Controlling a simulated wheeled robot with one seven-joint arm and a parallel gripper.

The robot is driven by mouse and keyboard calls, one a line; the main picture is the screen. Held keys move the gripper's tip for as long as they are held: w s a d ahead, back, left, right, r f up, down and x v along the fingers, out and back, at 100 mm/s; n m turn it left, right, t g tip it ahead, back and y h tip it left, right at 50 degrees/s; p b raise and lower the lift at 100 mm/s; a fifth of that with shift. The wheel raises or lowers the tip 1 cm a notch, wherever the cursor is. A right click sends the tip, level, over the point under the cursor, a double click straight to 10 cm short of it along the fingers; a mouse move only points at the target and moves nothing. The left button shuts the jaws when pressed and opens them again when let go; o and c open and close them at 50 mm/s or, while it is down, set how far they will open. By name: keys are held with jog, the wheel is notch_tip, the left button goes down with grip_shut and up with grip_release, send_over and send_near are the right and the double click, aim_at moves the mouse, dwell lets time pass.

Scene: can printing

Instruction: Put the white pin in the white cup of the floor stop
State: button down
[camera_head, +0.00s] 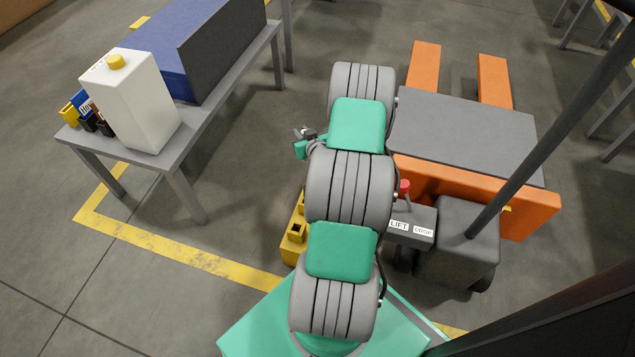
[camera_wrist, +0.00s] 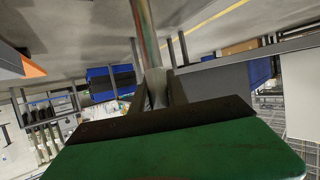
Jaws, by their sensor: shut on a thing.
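My gripper (camera_wrist: 158,90) is shut on a slim upright rod (camera_wrist: 147,35) in the wrist view. The rod stands out past the fingers to the top edge of the picture. It looks pale grey with coloured edges, so I cannot be sure of its colour, but it fits the pin. In the head view my arm covers most of the gripper, and the pin cannot be made out. The yellow floor stop (camera_head: 294,250) is on the floor just left of my arm, with square yellow cups showing. My arm hides part of it, and no white cup shows.
A grey table (camera_head: 185,137) at the upper left bears a white jug (camera_head: 135,100), a blue box (camera_head: 190,40) and small items. Right of my arm stands an orange-and-grey pallet truck (camera_head: 465,130) with a LIFT/DROP box (camera_head: 412,222) and red knob (camera_head: 404,187). Yellow-lined floor at left is clear.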

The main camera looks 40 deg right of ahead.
jog(key=shift+m+h, duration=0.4)
jog(key=s+d+f+b, duration=0.1)
jog(key=f, duration=0.3)
jog(key=s+d+f+b, duration=0.1)
jog(key=f, duration=0.3)
jog(key=s+d+f+b, duration=0.1)
jog(key=f+b, duration=0.1)
jog(key=f, duration=0.3)
jog(key=shift+f, duration=0.1)
jog(key=shift+f+b, duration=0.2)
jog(key=shift+b, duration=0.15)
jog(key=c, duration=1.3)
grip_release()
jog(key=shift+g, duration=0.3)
